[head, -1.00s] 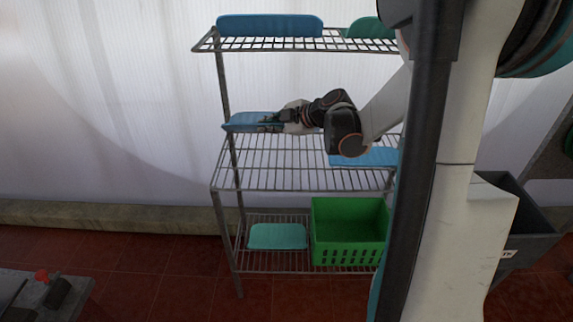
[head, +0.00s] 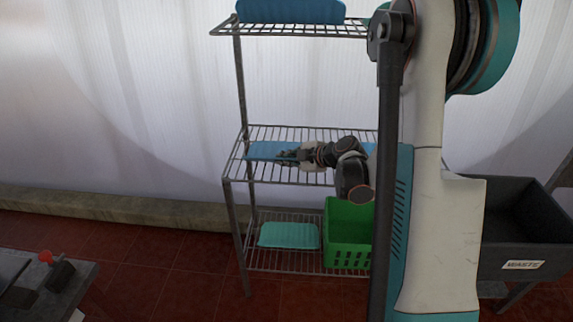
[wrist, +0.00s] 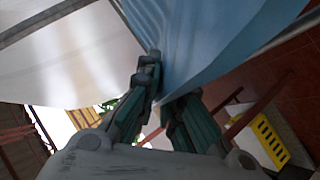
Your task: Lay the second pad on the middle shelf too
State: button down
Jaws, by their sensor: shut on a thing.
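The wire rack's middle shelf (head: 240,172) is at mid-height in the head view. My gripper (head: 287,157) is shut on a blue pad (head: 262,149), which lies roughly level at the left part of the middle shelf. I cannot tell whether the pad touches the wires. In the wrist view the held pad (wrist: 215,35) rises between the fingers of my gripper (wrist: 160,98). More blue, seemingly another pad (head: 370,148), shows at the right of the middle shelf, mostly hidden behind my arm.
A blue pad (head: 290,11) lies on the top shelf. The bottom shelf holds a turquoise pad (head: 289,235) and a green basket (head: 347,240). A dark waste bin (head: 525,225) stands at the right. A low table (head: 45,285) is at the lower left.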

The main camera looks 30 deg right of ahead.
jog(key=shift+f, duration=0.2)
jog(key=shift+f, duration=0.1)
jog(key=c, duration=2.2)
grip_release()
jog(key=shift+f, duration=0.1)
jog(key=o, duration=0.4)
jog(key=shift+o, duration=0.2)
jog(key=shift+r, duration=0.25)
jog(key=p+v, duration=0.3)
jog(key=v, duration=0.9)
jog(key=shift+f, duration=0.1)
